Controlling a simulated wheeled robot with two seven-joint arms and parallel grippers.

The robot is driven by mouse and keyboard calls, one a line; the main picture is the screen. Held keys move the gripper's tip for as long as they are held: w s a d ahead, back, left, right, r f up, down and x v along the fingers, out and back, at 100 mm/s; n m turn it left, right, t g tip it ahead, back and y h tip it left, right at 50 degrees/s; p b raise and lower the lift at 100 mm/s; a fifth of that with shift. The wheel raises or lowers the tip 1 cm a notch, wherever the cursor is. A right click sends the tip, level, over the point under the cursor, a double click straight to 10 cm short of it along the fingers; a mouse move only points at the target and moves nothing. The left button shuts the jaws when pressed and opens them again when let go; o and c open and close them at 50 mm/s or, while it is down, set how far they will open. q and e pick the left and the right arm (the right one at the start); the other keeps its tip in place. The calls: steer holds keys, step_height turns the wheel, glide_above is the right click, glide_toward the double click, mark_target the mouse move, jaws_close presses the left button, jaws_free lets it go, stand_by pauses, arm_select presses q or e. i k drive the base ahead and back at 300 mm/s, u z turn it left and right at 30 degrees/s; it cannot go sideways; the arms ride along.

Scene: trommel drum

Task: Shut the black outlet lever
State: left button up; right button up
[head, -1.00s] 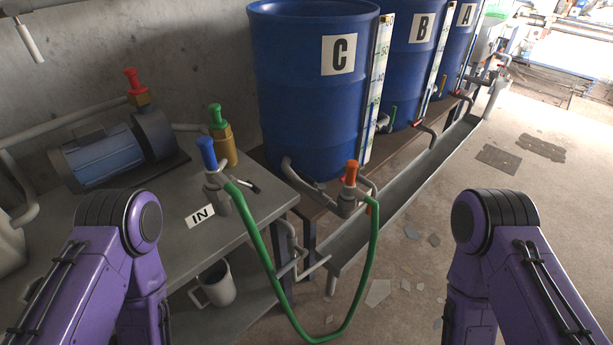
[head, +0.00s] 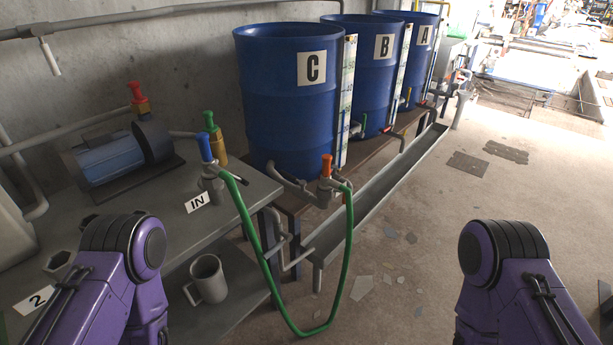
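A small black lever (head: 242,181) sticks out at the right edge of the grey bench, beside the blue-capped fitting (head: 206,150) by the IN label (head: 197,202). It is small and partly behind the green hose (head: 264,262), so I cannot tell its exact setting. The hose loops from this fitting down and up to the orange-capped fitting (head: 326,168) at drum C (head: 292,110). My two purple arms show at the lower left and lower right. Neither gripper is in view.
A pump (head: 110,158) stands on the bench (head: 165,222). A grey mug (head: 207,280) is on the lower shelf. Drums B (head: 368,65) and A (head: 413,50) stand farther back. A long trough (head: 375,198) runs before the drums. The floor at right is mostly clear.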

mark_target(289, 176)
steer(key=z, duration=0.8)
steer(key=i, duration=0.65)
steer(key=u, duration=0.9)
